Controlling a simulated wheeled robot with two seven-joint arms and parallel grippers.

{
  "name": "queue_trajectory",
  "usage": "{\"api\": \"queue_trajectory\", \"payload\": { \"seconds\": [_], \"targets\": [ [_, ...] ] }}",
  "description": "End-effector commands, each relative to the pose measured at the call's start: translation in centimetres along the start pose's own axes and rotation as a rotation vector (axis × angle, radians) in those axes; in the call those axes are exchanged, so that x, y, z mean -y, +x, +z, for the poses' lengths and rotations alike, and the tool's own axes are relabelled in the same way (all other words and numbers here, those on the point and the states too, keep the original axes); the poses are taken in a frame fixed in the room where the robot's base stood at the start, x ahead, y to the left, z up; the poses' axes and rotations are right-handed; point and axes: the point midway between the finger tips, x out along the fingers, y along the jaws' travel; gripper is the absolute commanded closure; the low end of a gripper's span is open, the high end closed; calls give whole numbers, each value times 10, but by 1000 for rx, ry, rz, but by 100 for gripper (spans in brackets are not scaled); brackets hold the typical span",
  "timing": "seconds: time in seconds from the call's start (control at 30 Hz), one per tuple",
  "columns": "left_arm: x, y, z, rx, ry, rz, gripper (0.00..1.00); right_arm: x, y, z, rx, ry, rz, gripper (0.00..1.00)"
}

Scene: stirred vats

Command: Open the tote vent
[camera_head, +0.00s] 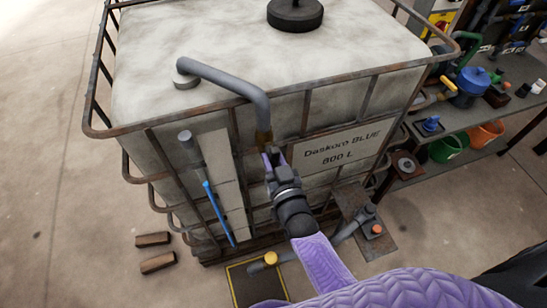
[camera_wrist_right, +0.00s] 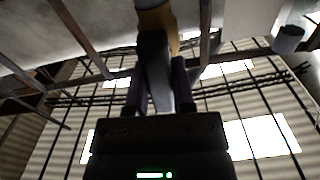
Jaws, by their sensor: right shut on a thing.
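The tote (camera_head: 270,50) is a big white container in a rusty cage, labelled "Daskoro BLUE 800 L". A grey vent pipe (camera_head: 225,80) runs from its top over the cage rim and bends down to a brass fitting (camera_head: 263,138), which also shows in the right wrist view (camera_wrist_right: 157,18). My right gripper (camera_head: 270,155) is at this fitting in front of the cage. In the wrist view its purple fingers (camera_wrist_right: 158,85) are shut on a dark grey vent handle (camera_wrist_right: 153,60) just below the brass. The gripper hides part of the handle. My left gripper is not in view.
The rusty cage bars (camera_head: 170,165) stand close behind my right gripper. A blue stick-like thing (camera_head: 215,205) hangs at the tote's front left. A shelf (camera_head: 470,130) with coloured buckets stands at right. Brown blocks (camera_head: 157,262) lie on the floor.

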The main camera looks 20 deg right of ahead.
Motion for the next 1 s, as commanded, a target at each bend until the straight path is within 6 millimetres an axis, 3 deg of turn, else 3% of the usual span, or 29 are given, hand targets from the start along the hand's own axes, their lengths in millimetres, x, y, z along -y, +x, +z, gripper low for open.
{"api": "queue_trajectory", "payload": {
  "seconds": [0.8, 0.83, 1.0],
  "targets": [
    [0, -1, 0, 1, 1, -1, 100, 0, -1, 1, 4, -107, 0, 100],
    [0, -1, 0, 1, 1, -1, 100, 0, -1, 1, 4, -107, 0, 65],
    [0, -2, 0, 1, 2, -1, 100, 0, 0, 1, 3, -106, 0, 34]
  ]
}}
